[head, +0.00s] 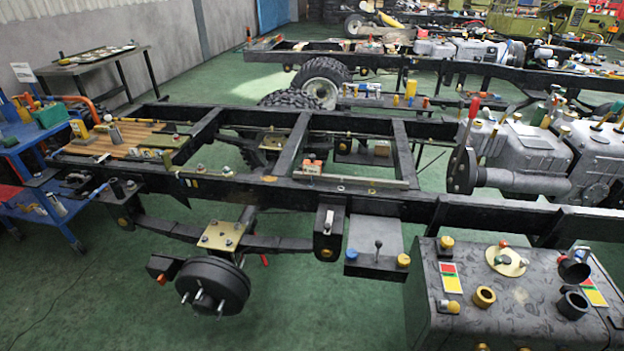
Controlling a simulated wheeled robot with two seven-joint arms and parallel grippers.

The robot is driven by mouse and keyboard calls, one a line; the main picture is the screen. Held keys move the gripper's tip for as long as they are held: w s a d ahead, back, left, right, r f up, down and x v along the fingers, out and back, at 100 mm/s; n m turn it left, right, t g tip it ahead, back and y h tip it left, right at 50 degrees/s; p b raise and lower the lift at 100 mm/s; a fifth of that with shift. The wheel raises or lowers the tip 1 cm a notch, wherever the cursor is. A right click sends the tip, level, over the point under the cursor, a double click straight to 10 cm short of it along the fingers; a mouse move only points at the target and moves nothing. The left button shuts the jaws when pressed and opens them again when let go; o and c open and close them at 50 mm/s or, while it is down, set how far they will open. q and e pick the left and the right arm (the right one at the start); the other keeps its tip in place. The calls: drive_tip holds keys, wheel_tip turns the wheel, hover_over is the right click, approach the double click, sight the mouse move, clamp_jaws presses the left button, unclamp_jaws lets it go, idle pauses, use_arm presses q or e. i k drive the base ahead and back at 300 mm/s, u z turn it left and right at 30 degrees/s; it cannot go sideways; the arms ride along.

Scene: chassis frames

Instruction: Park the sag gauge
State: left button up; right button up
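Neither of my grippers is in the head view. No object here is plainly marked as the sag gauge, so I cannot tell for sure which it is. A long pale bar (355,181) lies along the near rail of the black chassis frame (390,204). A small orange-red block (312,167) sits at the bar's left end. A brass plate (222,236) sits on the leaf spring above the black hub drum (214,285).
A dark box (440,325) with knobs, rings and cups stands at the front right. A wooden deck (115,142) with small items covers the frame's left end. A blue cart (45,215) stands left. A grey engine (520,150) fills the right. Green floor at the front left is clear.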

sight(311, 166)
drive_tip(key=z, duration=0.1)
drive_tip(key=k, duration=0.3)
drive_tip(key=u, duration=0.95)
drive_tip(key=i, duration=1.85)
drive_tip(key=z, duration=0.7)
